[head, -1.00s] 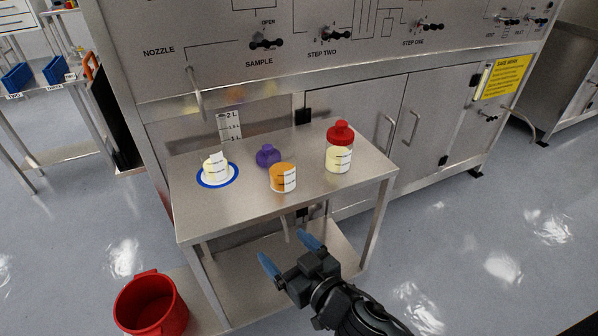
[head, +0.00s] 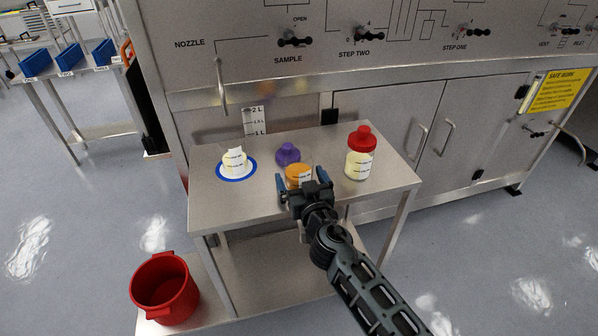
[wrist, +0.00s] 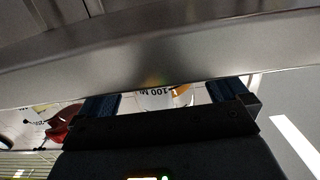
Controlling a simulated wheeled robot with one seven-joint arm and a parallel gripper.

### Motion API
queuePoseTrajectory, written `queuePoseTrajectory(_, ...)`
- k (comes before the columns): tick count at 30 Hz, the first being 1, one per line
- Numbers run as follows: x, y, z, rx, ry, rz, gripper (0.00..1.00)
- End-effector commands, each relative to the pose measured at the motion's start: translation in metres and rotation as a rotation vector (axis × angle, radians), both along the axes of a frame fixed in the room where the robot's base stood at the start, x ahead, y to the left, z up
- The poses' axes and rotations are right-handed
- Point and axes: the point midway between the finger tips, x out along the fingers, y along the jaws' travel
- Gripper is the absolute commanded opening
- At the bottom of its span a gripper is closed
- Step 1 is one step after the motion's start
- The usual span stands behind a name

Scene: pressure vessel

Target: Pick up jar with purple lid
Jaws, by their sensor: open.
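In the wrist view, a clear marked surface with a bit of orange (wrist: 168,98) shows between the two fingers. I cannot tell whether the fingers touch it.
The steel table (head: 240,205) also holds a red-lidded jar (head: 360,155) to the right and a white-filled container (head: 234,159) on a blue-ringed disc (head: 221,174) to the left. A red bucket (head: 165,288) stands low at the left. A nozzle pipe (head: 222,90) hangs behind.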

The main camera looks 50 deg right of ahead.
Motion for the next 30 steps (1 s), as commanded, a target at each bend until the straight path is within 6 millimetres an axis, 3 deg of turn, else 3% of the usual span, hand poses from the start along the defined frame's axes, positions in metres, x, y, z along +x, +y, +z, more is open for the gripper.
queuePoseTrajectory(4, 0.0134, -0.0088, 0.0000, -0.001, 0.001, 0.001, 1.00)
queuePoseTrajectory(13, 0.0158, -0.0102, -0.0013, -0.001, 0.001, 0.002, 0.99)
queuePoseTrajectory(30, 0.0155, -0.0100, -0.0013, -0.001, 0.001, 0.001, 0.45)
